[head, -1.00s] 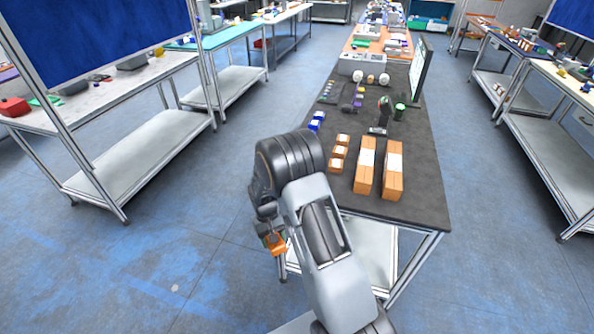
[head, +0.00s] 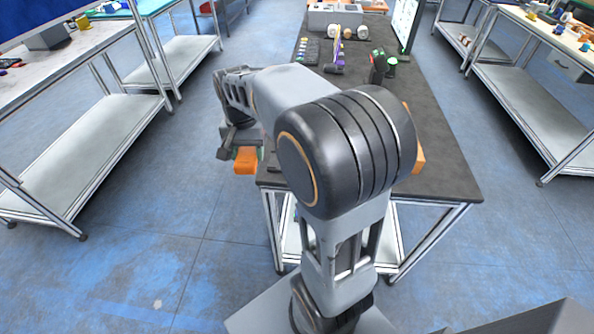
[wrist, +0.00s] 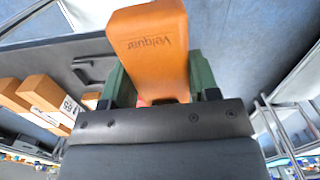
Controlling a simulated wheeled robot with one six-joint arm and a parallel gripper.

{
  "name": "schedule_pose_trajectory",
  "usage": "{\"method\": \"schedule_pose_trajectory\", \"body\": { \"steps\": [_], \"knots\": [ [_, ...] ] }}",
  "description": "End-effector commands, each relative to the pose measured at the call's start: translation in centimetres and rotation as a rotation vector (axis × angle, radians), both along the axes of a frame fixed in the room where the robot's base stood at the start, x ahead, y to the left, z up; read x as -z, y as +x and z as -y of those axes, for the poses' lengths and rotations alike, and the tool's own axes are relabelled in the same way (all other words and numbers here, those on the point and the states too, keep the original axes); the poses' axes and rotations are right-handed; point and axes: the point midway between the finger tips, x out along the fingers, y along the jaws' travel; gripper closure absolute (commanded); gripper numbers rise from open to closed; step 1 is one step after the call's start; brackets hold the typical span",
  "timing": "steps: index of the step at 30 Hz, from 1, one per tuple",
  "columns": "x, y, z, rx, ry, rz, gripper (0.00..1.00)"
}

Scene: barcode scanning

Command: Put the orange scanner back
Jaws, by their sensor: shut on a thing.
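The orange scanner (wrist: 150,42), a block-like body with dark lettering, fills the top middle of the wrist view. My gripper (wrist: 160,88) is shut on it, with a green finger on each side. In the head view the orange scanner (head: 246,161) hangs under my gripper (head: 240,146), just left of the dark table's (head: 450,165) near left edge and over the floor. The scanner's lower end is hidden in the wrist view. No empty holder for it can be made out.
Handheld devices with red and green parts (head: 378,62) stand on the table near a screen (head: 405,22). A grey box (head: 325,18) is farther back. My arm hides much of the near tabletop.

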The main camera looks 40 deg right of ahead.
Motion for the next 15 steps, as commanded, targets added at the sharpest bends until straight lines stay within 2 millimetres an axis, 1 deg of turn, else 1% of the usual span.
{"method": "schedule_pose_trajectory", "body": {
  "steps": [4, 7, 11, 15],
  "knots": [
    [-0.9, -1.2, 0.7, 0.069, -0.018, 0.022, 0.76],
    [-0.9, -1.5, 2.0, 0.092, -0.024, 0.025, 0.76],
    [0.3, -1.6, 5.1, 0.102, -0.024, 0.022, 0.76],
    [1.8, -1.4, 8.7, 0.101, -0.023, 0.021, 0.76]
  ]
}}
